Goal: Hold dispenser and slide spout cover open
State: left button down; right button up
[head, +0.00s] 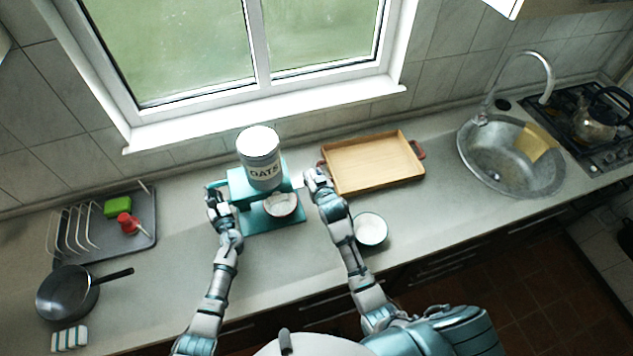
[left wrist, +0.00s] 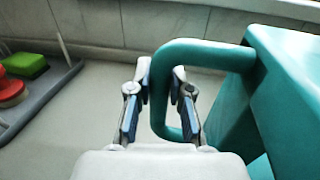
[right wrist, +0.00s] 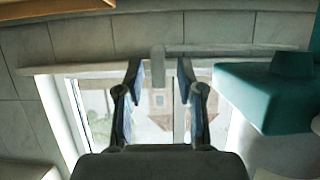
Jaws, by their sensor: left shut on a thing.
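The teal dispenser (head: 243,183) stands on the counter with a white OATS canister (head: 259,155) on top. A small bowl (head: 281,204) with pale contents sits under it on its teal base. My left gripper (head: 216,196) is shut on the teal side handle (left wrist: 160,85), which passes between its fingers in the left wrist view. A pale spout cover tab (head: 298,181) sticks out on the dispenser's right side. My right gripper (head: 314,178) is beside this tab. In the right wrist view its fingers (right wrist: 159,85) are apart, with a narrow grey tab (right wrist: 158,66) between them, seemingly touching neither.
A wooden tray (head: 372,162) lies right of the dispenser. A second bowl (head: 370,229) stands beside my right forearm. A dish rack (head: 100,225) with a green sponge (head: 117,207) and a pan (head: 67,292) are at left. The sink (head: 512,160) is far right.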

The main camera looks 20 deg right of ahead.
jog(key=v, duration=1.1)
jog(key=shift+f, duration=0.1)
pick_arm(q)
jog(key=c, duration=1)
grip_release()
jog(key=s+d, duration=0.2)
jog(key=s, duration=0.9)
jog(key=r+p, duration=0.1)
jog(key=r, duration=0.1)
jog(key=r+p, duration=0.1)
jog(key=r, duration=0.1)
jog(key=r+p, duration=0.1)
jog(key=p, duration=0.1)
jog(key=shift+s+d+r, duration=0.15)
jog(key=shift+s+r, duration=0.25)
pick_arm(e)
notch_tip(320, 180, up, 4)
